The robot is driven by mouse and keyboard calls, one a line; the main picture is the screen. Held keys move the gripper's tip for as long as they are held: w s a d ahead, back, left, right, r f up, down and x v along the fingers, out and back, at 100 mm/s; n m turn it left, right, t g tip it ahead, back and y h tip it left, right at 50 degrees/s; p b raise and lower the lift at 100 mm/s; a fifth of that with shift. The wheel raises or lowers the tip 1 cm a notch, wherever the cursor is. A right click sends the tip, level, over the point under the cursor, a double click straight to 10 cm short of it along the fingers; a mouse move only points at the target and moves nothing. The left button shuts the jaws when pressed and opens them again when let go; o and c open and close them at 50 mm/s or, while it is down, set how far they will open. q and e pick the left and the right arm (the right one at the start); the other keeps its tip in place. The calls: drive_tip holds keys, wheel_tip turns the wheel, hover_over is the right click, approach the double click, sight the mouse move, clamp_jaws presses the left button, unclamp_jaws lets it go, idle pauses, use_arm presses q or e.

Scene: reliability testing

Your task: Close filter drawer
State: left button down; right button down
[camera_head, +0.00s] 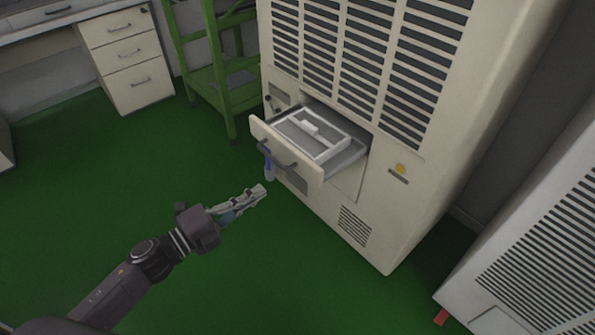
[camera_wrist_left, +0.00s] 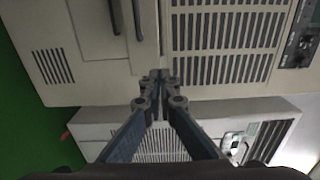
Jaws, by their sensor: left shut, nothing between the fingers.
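The filter drawer (camera_head: 290,153) is pulled out of the front of a tall beige cabinet (camera_head: 425,190). Its front panel has a dark handle (camera_head: 277,158), and a white framed filter (camera_head: 315,133) lies inside it. My left gripper (camera_head: 262,190) is in front of and below the drawer front, apart from it. Its fingers are together and empty. In the left wrist view the shut fingertips (camera_wrist_left: 158,78) show before the cabinet's vented face (camera_wrist_left: 225,45). My right gripper is in neither view.
A green metal shelf frame (camera_head: 222,75) stands left of the cabinet. A desk with a white drawer unit (camera_head: 130,62) is at the upper left. Another white vented unit (camera_head: 540,240) stands at the right. The green floor (camera_head: 90,190) left of the cabinet is largely clear.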

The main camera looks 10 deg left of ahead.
use_arm(q)
approach(318, 154)
drive_tip(key=shift+d+r, duration=0.75)
drive_tip(key=shift+r, duration=0.25)
drive_tip(key=shift+d, duration=0.1)
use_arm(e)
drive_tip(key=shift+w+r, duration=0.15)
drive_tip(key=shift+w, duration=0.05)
use_arm(q)
drive_tip(key=shift+w, duration=0.1)
